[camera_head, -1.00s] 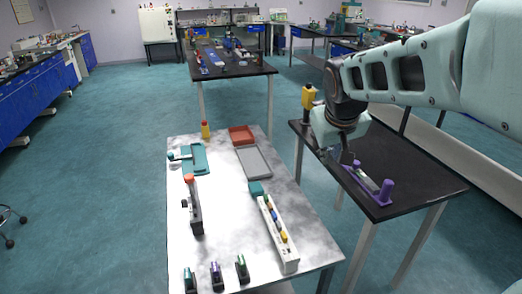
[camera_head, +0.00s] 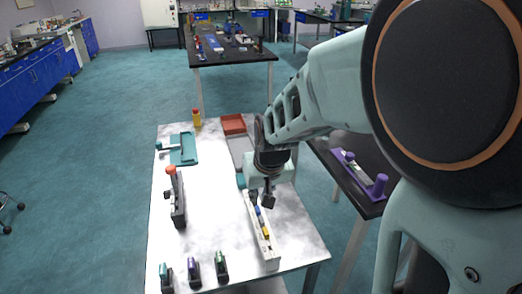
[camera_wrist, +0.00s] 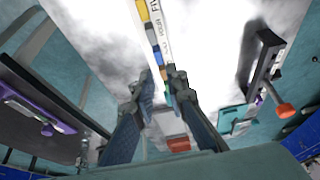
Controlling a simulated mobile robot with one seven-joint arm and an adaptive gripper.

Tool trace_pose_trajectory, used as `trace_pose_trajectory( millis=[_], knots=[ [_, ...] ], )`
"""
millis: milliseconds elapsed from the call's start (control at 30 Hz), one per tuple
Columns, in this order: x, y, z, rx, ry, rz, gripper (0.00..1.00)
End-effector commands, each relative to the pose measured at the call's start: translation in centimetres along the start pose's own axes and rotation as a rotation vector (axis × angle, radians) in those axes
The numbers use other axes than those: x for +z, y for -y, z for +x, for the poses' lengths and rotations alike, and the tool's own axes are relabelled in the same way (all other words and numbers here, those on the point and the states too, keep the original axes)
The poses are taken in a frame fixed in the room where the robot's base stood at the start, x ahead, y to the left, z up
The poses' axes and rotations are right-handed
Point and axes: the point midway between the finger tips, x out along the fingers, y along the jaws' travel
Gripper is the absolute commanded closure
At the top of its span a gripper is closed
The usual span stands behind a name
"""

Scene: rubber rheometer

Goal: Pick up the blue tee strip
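A long white rack (camera_head: 270,261) lies on the white table and holds several small coloured pieces in a row. The blue piece, which looks like the blue tee strip (camera_wrist: 157,57), sits in the rack between a yellow one and an orange one in the wrist view. My gripper (camera_head: 267,200) is above the far part of the rack and hides some of it in the head view. In the wrist view my gripper (camera_wrist: 160,80) has its fingers apart, with the row of pieces running between them. Nothing is held.
The white table (camera_head: 215,215) also bears a teal fixture (camera_head: 184,149), a dark stand with an orange knob (camera_head: 177,200), a red tray (camera_head: 233,124) and several small clamps along its front edge. A black table with a purple holder (camera_head: 378,187) stands at the right.

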Motion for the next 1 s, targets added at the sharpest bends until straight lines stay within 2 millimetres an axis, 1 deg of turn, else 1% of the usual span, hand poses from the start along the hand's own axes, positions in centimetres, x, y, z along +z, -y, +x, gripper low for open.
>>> trace_pose_trajectory(
  millis=[33, 100, 267, 367, 500, 600, 733, 933, 967, 1000],
  knots=[
    [0.1, -0.1, 1.0, 0.001, 0.003, 0.001, 0.87],
    [0.1, -0.1, 1.8, 0.001, 0.002, 0.001, 0.87],
    [0.0, -0.1, 2.8, 0.001, 0.000, 0.000, 0.87],
    [0.3, -0.1, 3.7, 0.001, 0.002, 0.000, 0.87],
    [0.8, -0.2, 6.1, 0.003, 0.003, 0.001, 0.87],
    [0.7, -0.2, 7.2, 0.002, 0.002, 0.000, 0.87],
    [0.6, -0.2, 7.8, 0.001, -0.001, 0.001, 0.87],
    [0.5, -0.2, 7.8, 0.001, -0.001, 0.000, 0.87],
    [0.5, -0.2, 7.8, 0.001, -0.001, 0.000, 0.89],
    [0.5, -0.2, 7.8, 0.001, -0.001, 0.000, 0.94]
  ],
)
